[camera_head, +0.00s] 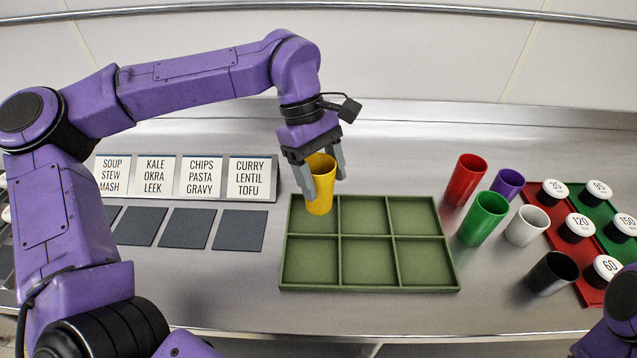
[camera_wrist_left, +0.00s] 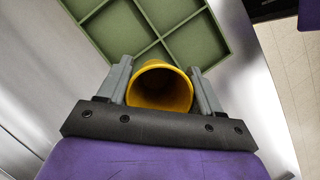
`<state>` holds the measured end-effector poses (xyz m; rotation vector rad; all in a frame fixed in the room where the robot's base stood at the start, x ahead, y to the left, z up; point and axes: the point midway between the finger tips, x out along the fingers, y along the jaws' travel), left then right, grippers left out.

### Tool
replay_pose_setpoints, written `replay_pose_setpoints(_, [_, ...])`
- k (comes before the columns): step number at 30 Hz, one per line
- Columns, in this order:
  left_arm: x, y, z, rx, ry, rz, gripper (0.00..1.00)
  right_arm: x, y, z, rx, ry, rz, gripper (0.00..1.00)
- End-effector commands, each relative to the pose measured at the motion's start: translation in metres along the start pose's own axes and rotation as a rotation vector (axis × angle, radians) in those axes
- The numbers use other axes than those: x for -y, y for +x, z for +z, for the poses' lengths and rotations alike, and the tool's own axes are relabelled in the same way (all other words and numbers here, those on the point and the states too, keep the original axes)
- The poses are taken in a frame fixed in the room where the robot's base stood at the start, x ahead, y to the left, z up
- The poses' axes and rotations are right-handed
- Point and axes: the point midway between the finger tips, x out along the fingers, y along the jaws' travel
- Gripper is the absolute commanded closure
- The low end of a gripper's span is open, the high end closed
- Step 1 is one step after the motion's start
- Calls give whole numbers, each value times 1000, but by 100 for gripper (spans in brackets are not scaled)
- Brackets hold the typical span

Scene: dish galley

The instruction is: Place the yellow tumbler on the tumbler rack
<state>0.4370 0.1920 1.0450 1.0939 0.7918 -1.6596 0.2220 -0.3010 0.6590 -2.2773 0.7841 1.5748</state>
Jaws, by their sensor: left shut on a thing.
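The yellow tumbler (camera_head: 320,190) is upright at the back left compartment of the green tumbler rack (camera_head: 370,289) in the head view. My left gripper (camera_head: 326,178) is shut on the tumbler from above, one finger on each side. In the left wrist view the tumbler (camera_wrist_left: 160,85) shows its open mouth between the two fingers, and the rack (camera_wrist_left: 165,12) lies beyond it. I cannot tell whether the tumbler's base touches the compartment floor. The other rack compartments are empty. My right gripper is out of view.
Red (camera_head: 465,180), purple (camera_head: 508,183), green (camera_head: 483,219), white (camera_head: 526,226) and black (camera_head: 553,272) tumblers stand right of the rack. Round numbered pieces (camera_head: 577,228) sit on red and green mats at far right.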

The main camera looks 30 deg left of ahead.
Motion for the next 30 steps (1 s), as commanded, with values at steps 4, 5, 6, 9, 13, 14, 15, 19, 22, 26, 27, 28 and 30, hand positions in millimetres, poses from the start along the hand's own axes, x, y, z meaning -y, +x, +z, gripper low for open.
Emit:
replay_pose_setpoints(4, [-2, 10, -22, 3, -3, -1, 66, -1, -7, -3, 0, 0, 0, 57])
replay_pose_setpoints(5, [-2, 15, -28, 2, -3, -2, 66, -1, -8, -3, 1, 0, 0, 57])
replay_pose_setpoints(6, [-2, 25, -30, 2, -1, -3, 66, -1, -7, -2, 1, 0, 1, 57])
replay_pose_setpoints(9, [-2, 38, -35, 2, 1, 0, 66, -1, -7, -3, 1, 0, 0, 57])
replay_pose_setpoints(13, [-2, 41, -36, 1, 1, 1, 66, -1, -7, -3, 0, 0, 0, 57])
replay_pose_setpoints(14, [-2, 41, -36, 1, 1, 2, 66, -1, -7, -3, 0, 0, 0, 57])
replay_pose_setpoints(15, [-2, 41, -36, 1, 1, 2, 66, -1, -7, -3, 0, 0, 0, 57])
replay_pose_setpoints(19, [-2, 42, -36, 1, 0, 1, 66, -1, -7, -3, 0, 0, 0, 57])
replay_pose_setpoints(22, [-2, 45, -37, 1, 0, 1, 32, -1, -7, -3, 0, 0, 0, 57])
replay_pose_setpoints(26, [-2, 44, -37, 1, 0, 1, 10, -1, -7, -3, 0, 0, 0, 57])
replay_pose_setpoints(27, [-2, 44, -37, 1, 0, 1, 10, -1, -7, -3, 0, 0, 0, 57])
replay_pose_setpoints(28, [-2, 44, -37, 1, 0, 1, 10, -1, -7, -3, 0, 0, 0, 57])
replay_pose_setpoints(30, [-2, 44, -37, 1, 0, 1, 10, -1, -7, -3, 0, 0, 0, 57])
